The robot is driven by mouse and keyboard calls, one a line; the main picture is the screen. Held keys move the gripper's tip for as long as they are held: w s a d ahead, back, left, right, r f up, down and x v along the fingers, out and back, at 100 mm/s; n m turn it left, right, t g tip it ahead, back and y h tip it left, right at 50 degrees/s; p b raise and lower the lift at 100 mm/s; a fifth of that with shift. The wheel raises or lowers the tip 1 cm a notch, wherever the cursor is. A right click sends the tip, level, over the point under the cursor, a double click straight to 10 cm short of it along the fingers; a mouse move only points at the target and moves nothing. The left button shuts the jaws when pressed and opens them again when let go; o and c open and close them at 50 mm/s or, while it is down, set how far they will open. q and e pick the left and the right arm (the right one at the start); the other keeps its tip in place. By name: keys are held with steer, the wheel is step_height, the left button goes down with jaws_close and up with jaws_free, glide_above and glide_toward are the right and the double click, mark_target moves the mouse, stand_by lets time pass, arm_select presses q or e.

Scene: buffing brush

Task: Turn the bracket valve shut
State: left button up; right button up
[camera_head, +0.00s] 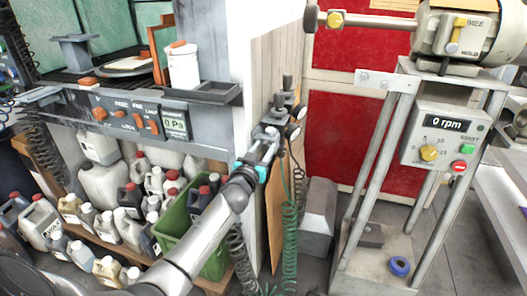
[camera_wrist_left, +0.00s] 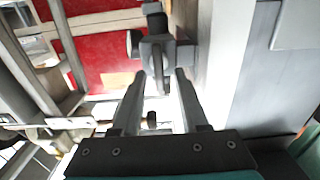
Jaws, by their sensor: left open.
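The bracket valve (camera_head: 286,103) is on the side of the wall post in the head view, a dark grey fitting with upright knobs and round gauges. In the left wrist view a dark grey valve part with a handle (camera_wrist_left: 157,48) is straight ahead, at the tips of my fingers. My left gripper (camera_head: 270,134) is at the valve's lower left in the head view. In the wrist view its two fingers (camera_wrist_left: 161,80) are apart, one on either side of the valve's lower part. I cannot tell whether they touch it. My right gripper is not in view.
Green coiled hoses (camera_head: 290,225) hang below the valve. A white wall post (camera_head: 240,45) stands beside it. A grey bench (camera_head: 70,110) with a control panel and shelved bottles is at left. A metal stand (camera_head: 375,150) with a motor and rpm box (camera_head: 440,135) is at right.

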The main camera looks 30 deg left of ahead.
arm_select(q)
jaws_close()
stand_by(0.4)
steer(key=shift+f, duration=0.15)
